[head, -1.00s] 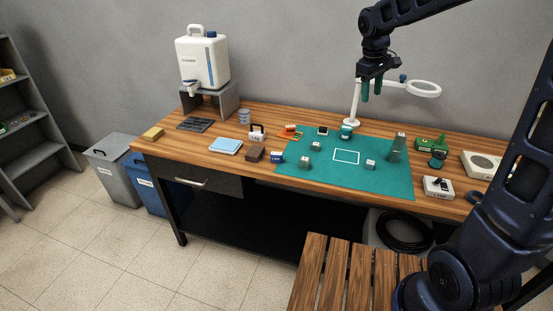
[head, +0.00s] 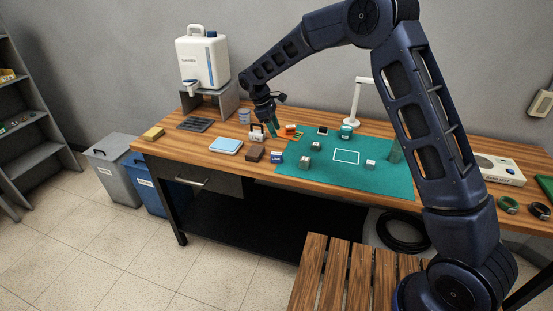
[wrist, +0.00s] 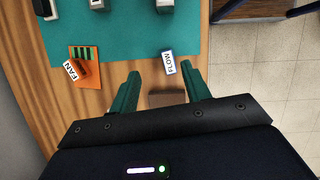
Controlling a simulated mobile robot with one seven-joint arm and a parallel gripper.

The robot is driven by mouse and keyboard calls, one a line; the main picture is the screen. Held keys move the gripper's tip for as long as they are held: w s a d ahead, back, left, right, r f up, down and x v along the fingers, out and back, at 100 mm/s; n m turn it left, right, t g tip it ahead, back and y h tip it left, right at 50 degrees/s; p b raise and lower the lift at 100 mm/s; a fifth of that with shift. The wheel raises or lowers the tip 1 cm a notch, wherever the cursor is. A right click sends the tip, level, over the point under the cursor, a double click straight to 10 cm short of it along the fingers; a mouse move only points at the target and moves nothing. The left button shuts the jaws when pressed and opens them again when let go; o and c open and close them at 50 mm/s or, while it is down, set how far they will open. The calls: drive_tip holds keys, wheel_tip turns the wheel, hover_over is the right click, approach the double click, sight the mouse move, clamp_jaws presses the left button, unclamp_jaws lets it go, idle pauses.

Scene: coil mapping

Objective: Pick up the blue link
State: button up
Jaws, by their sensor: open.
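The blue link, a small blue block with a white label (head: 277,157), lies at the left edge of the green mat (head: 330,181). In the wrist view the label of the blue link (wrist: 168,63) reads FLOW, and it lies just beyond the fingertips, nearer the right one. My gripper (head: 270,131) hangs over the bench's left part, behind the blue link and apart from it. In the wrist view my gripper (wrist: 160,71) has its two green fingers spread with nothing held between them.
A brown block (wrist: 167,98) shows between the fingers, partly hidden by my gripper. An orange piece labelled FAN (wrist: 75,70) lies to the left in the wrist view. A light blue pad (head: 226,146) and a dark tray (head: 194,124) lie farther left. Several small grey blocks stand on the mat.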

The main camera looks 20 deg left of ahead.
sight(276, 153)
drive_tip(key=shift+n, duration=0.3)
drive_tip(key=f, duration=0.8)
drive_tip(key=d+f, duration=0.1)
drive_tip(key=f, duration=0.3)
drive_tip(key=shift+s+d+f, duration=0.1)
drive_tip(key=shift+s+f, duration=0.2)
drive_tip(key=shift+s, duration=0.05)
clamp_jaws()
